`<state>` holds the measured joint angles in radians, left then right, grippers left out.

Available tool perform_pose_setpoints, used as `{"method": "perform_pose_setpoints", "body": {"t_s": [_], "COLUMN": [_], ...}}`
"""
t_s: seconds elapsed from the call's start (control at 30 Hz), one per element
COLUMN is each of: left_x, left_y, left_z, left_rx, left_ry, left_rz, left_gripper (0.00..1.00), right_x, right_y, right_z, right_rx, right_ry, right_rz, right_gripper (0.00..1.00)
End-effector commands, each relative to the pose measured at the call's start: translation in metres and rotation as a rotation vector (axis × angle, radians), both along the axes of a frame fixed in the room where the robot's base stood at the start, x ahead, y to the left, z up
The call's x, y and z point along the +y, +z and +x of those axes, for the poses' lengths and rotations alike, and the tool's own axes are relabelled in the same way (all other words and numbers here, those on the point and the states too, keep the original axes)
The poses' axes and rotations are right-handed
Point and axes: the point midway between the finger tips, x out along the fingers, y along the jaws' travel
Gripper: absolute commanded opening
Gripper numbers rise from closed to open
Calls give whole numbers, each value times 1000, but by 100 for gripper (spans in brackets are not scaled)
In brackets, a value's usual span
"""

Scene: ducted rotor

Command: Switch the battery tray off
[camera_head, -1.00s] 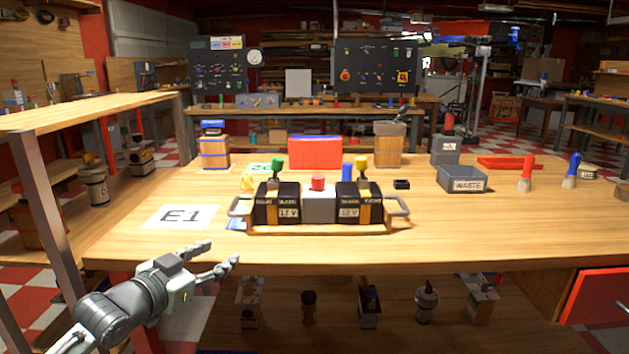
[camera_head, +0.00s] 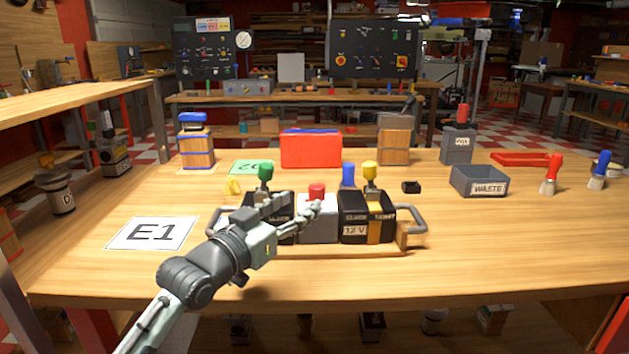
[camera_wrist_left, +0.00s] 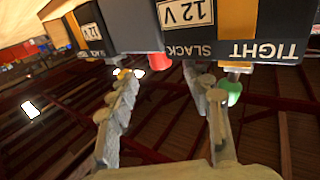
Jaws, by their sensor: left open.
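The battery tray (camera_head: 405,237) stands on the bench, with a wooden base and metal side handles. It carries two black 12 V batteries, the right one (camera_head: 367,218) in plain view and the left one partly hidden behind my gripper. Between them is a grey box (camera_head: 317,231) with a red knob (camera_head: 317,190) on top; the knob also shows in the wrist view (camera_wrist_left: 159,66). A green knob (camera_head: 265,170) and a yellow knob (camera_head: 370,170) stand above the batteries. My left gripper (camera_head: 297,209) is open and empty, its fingers in front of the left battery and grey box, near the red knob.
An E1 card (camera_head: 152,233) lies left of the tray. Behind it stand a red bin (camera_head: 311,150) and a blue-topped object (camera_head: 348,174). A grey WASTE bin (camera_head: 478,183) and red and blue brushes are at the right. The front right of the bench is clear.

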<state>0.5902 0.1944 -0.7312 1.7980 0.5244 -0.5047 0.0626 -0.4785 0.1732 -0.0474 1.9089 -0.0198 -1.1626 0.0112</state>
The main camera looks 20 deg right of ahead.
Motion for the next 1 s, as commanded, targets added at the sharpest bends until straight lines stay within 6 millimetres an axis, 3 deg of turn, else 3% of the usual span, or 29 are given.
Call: {"method": "perform_pose_setpoints", "body": {"t_s": [0.17, 0.6, 0.97, 1.0], "left_x": [-8, -55, -59, -59], "left_y": [1, 0, 0, 0], "left_z": [7, 47, 51, 51], "left_rx": [-1, -1, 0, 0], "left_ry": [-1, 0, 0, 0], "left_rz": [-1, 0, 0, 0], "left_gripper": [50, 50, 50, 44], "right_x": [-1, 1, 2, 2], "right_y": [0, -13, -12, -11], "right_z": [-1, -12, -5, -4], "right_rx": [2, 24, 13, 12], "right_ry": [0, 2, 0, 1], "right_rz": [0, 5, 7, 7], "right_gripper": [40, 40, 40, 40]}}
